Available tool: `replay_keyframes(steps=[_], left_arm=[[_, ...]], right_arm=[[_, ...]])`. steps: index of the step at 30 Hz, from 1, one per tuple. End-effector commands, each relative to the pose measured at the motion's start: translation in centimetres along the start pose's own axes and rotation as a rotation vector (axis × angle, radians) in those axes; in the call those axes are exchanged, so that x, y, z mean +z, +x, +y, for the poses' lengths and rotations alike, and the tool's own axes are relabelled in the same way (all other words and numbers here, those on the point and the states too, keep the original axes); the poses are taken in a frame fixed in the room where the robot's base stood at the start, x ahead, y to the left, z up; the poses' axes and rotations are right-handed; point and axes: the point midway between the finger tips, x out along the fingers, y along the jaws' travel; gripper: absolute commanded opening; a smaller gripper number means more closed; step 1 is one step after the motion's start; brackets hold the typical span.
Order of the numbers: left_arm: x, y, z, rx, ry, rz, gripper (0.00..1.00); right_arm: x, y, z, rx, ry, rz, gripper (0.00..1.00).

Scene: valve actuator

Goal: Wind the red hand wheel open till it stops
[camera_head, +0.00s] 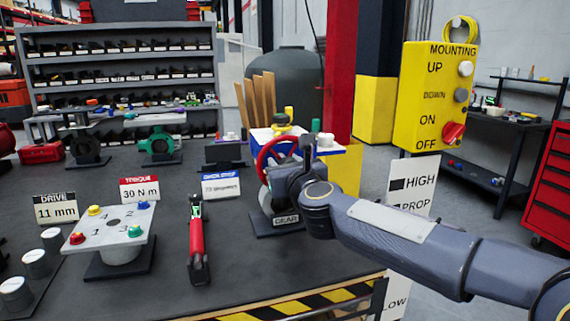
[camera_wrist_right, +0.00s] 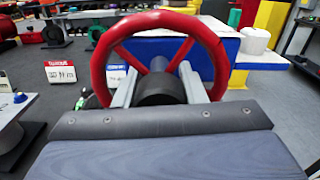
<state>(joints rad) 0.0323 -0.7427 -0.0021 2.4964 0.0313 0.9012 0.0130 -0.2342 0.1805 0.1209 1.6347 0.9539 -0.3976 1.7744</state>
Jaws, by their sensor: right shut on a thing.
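The red hand wheel (camera_head: 264,158) stands upright on a gear unit with a dark base plate labelled GEAR (camera_head: 286,219), near the middle of the bench. Its rim and spokes fill the upper part of the right wrist view (camera_wrist_right: 160,19). My right gripper (camera_head: 292,172) is at the wheel, partly hiding it in the head view. In the right wrist view its two grey fingers stand on either side of the wheel's dark hub, inside the rim, shut on the wheel. The exact finger contact is hard to see. My left gripper is not in view.
A red-handled tool (camera_head: 196,240) lies left of the wheel. A plate with coloured knobs (camera_head: 112,226) stands further left. A blue-and-white box (camera_head: 325,150) sits close behind the wheel. A yellow control box (camera_head: 437,95) rises at the right, above my right arm.

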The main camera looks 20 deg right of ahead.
Motion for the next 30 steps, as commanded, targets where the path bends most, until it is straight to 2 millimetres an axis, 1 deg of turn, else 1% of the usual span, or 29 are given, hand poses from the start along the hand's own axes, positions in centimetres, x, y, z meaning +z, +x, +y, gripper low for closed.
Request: replay_keyframes(steps=[5, 11, 30], left_arm=[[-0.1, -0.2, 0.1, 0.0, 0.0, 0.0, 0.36], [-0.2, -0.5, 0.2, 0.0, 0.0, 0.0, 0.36], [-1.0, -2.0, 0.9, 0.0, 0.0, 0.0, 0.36]], right_arm=[[0.0, 0.0, 0.0, 0.001, -0.067, 0.0, 0.14], [0.1, 0.0, 0.0, 0.001, -0.209, 0.001, 0.14], [0.1, 0.0, 0.0, 0.002, -0.815, 0.002, 0.14]])
